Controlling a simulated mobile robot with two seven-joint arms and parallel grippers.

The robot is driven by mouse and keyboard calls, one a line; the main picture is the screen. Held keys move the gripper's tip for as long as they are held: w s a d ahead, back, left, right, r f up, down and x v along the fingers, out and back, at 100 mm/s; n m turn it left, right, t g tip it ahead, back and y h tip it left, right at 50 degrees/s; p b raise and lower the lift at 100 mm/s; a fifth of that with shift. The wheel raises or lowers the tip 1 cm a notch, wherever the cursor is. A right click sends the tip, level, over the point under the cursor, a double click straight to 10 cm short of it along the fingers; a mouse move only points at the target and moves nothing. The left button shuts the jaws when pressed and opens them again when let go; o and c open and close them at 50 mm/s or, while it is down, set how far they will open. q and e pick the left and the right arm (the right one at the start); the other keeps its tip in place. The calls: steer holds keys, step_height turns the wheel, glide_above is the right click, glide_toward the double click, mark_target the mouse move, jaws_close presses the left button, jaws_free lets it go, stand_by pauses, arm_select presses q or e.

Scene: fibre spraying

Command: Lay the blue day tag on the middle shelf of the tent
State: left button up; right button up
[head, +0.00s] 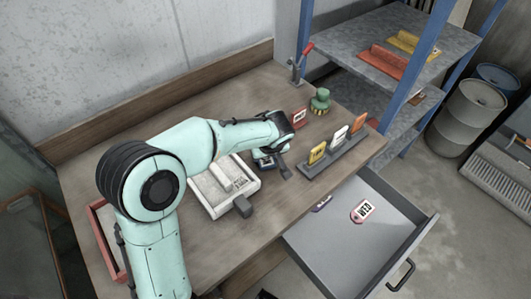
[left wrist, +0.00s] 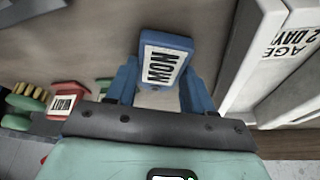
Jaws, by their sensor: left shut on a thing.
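My left gripper (head: 276,164) is over the workbench, between the white tray and the tag rack. In the left wrist view my left gripper (left wrist: 162,85) is shut on the blue day tag (left wrist: 168,62), which has a white label reading MON. The tag sits between the two blue fingers; in the head view I cannot make it out clearly beside the gripper. No tent is plainly recognisable; a shelf unit with blue posts (head: 414,62) stands at the right, its upper shelf (head: 345,45) grey. My right gripper is not in view.
An open drawer (head: 345,245) juts out below, holding a red-and-white tag (head: 362,211). Red and yellow pieces lie on the upper shelf.

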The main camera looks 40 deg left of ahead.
arm_select(q)
steer(key=shift+f, duration=0.15)
steer(key=o, duration=1)
